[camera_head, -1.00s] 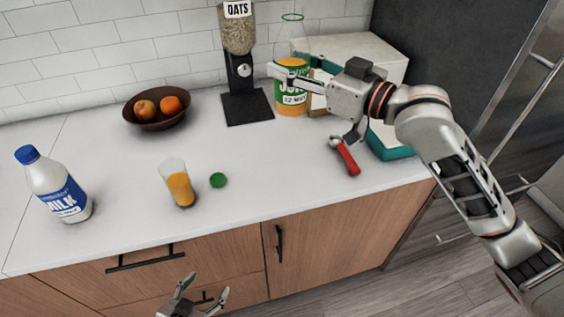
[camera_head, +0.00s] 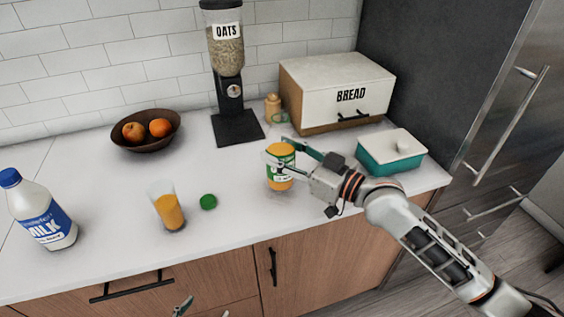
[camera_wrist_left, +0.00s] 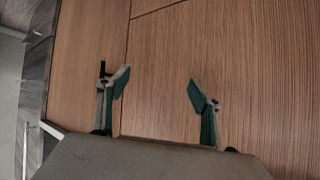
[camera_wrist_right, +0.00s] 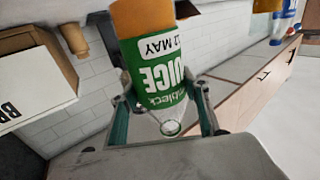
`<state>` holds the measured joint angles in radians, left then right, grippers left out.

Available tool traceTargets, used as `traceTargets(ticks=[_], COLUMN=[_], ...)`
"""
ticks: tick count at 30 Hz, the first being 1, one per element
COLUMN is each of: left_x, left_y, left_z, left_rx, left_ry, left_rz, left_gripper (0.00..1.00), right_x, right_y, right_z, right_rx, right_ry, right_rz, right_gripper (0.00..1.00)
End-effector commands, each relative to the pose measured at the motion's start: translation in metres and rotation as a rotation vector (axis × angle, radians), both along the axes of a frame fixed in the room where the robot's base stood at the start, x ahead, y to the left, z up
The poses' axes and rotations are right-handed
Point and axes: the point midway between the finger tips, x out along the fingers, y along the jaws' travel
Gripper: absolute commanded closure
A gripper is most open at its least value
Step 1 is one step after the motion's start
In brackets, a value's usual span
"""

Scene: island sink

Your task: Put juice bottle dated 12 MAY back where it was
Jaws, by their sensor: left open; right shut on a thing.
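The juice bottle (camera_head: 281,168) has orange juice and a green label; the right wrist view shows the juice bottle (camera_wrist_right: 155,75) with "12 MAY" on it. My right gripper (camera_head: 281,158) is shut around it. A green cap (camera_head: 208,201) lies on the counter beside a glass of orange juice (camera_head: 168,208). My left gripper (camera_head: 205,310) is open and empty, low before the drawers; it also shows in the left wrist view (camera_wrist_left: 155,85).
A bread box (camera_head: 345,95), small brown jar (camera_head: 272,107) and oats dispenser (camera_head: 230,90) stand at the back. A teal dish (camera_head: 392,155) is right. A fruit bowl (camera_head: 146,130) and milk bottle (camera_head: 40,212) are left. Counter before the dispenser is clear.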

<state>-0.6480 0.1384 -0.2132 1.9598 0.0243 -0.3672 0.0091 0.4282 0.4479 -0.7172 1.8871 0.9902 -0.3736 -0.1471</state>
Motion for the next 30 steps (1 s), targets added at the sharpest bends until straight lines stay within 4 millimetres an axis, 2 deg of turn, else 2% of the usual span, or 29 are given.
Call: traceTargets(ticks=[3,6,19,20,21,30], left_x=[0.002,0.002,0.001,0.0,0.0,-0.001], left_y=[0.0,0.0,0.0,0.0,0.001,0.001], left_z=[-0.003,-0.004,-0.009,-0.009,-0.01,-0.011], left_rx=[-0.001,-0.001,0.001,0.001,0.002,0.003], left_ry=[-0.007,-0.008,-0.003,-0.001,0.001,0.003], left_rz=[-0.001,-0.001,-0.001,-0.001,-0.001,-0.001], left_gripper=[0.35,0.35,0.35,0.35,0.35,0.35], right_x=[0.0,0.0,0.0,0.0,0.0,0.0], right_y=[0.0,0.0,0.0,0.0,0.0,0.0], right_z=[-0.021,-0.029,-0.034,-0.034,-0.033,-0.033], right_rx=[0.0,0.0,0.0,-0.001,-0.001,0.0], right_ry=[0.003,0.002,0.0,0.001,0.001,0.0], right_rz=[0.0,0.0,0.0,0.0,0.0,0.0], right_gripper=[0.76,0.76,0.76,0.49,0.39,0.38])
